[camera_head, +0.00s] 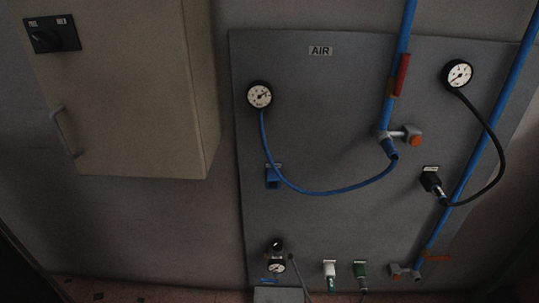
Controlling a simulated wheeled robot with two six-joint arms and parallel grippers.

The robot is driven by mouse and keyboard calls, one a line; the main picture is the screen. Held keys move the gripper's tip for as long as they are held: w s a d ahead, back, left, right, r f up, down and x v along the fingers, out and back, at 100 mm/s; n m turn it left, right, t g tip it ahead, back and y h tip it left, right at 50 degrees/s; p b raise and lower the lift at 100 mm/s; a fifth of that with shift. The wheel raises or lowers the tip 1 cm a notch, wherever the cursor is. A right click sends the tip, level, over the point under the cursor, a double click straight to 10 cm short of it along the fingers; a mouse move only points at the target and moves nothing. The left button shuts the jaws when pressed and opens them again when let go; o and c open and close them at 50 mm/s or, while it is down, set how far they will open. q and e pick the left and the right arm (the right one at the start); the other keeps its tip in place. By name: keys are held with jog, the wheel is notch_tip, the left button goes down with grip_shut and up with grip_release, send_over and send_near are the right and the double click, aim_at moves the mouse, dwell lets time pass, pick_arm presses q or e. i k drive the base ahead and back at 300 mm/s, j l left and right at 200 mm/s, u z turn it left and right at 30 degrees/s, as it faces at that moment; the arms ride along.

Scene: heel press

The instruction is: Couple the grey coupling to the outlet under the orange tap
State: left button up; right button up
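A grey panel labelled AIR carries two taps. The upper tap has an orange round knob (415,140) at the right end of a grey valve body (397,133) on a blue pipe. A blue hose end (390,149) sits directly below this valve. A second grey valve (405,272) is low on the right-hand blue pipe, with an orange part (417,273) and a dim reddish handle. A black hose (497,152) runs from the right gauge to a greyish coupling (439,195) at a black holder (432,182). Neither of my grippers is in view.
A beige cabinet (130,90) with a handle and a black switch juts out at left. Gauges (260,95) (459,74), a blue holder (272,178), a regulator (277,262) and white (330,270) and green (360,270) fittings are on the panel.

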aim_at(363, 290)
jog(key=z, duration=1.15)
jog(key=i+l+u, duration=0.2)
jog(key=l, duration=0.45)
jog(key=i+l+u, duration=0.2)
jog(key=l, duration=0.45)
jog(key=l+u, duration=0.2)
jog(key=l, duration=0.45)
jog(key=i+l+u, duration=0.15)
jog(key=l, duration=0.6)
